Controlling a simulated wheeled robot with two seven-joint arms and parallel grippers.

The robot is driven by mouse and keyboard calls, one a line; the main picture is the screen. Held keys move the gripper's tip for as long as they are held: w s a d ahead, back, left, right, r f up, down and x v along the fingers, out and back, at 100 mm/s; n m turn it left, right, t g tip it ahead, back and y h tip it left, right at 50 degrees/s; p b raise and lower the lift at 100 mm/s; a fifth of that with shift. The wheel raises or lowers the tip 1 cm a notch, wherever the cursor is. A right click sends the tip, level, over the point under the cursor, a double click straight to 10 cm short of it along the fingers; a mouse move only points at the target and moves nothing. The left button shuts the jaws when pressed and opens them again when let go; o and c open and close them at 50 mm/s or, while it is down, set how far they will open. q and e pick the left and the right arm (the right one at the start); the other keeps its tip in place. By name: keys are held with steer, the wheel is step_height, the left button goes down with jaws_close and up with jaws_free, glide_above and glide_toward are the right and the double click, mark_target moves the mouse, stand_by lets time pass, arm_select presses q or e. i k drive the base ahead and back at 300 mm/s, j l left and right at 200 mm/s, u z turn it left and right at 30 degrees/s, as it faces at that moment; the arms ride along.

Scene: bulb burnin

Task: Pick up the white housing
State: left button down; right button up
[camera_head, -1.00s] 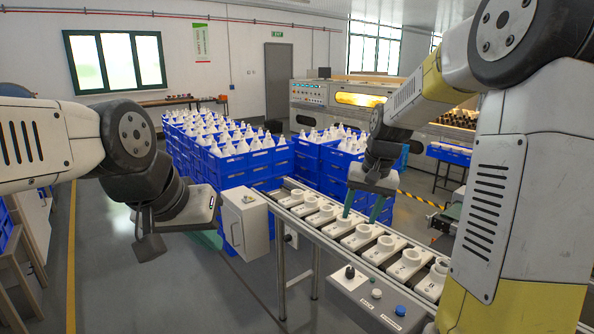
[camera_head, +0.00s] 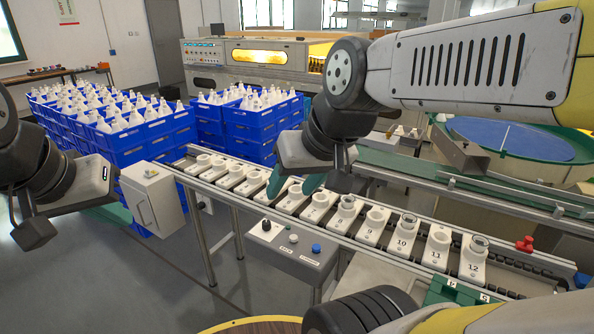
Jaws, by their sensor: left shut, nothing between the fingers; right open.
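A row of white numbered holders with round sockets (camera_head: 375,220) stands on the conveyor in the head view. Several sockets, such as the one on holder 10 (camera_head: 404,238), have a round rim or part on top. I cannot tell which white piece is the housing. My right gripper (camera_head: 294,184) is open over the middle of the row, its green fingertips apart on either side of a white holder (camera_head: 291,197). I cannot tell whether they touch it. My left gripper (camera_head: 106,214) is shut and empty at the left, partly hidden by its own body, away from the conveyor.
A grey control box (camera_head: 290,250) with buttons is in front of the conveyor (camera_head: 215,190). A white cabinet (camera_head: 153,198) stands left of it. Blue crates (camera_head: 145,140) of white bottle-shaped pieces stand behind. A round blue-topped feeder (camera_head: 515,138) is at the right.

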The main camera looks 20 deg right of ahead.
mark_target(347, 206)
steer(key=z, duration=1.15)
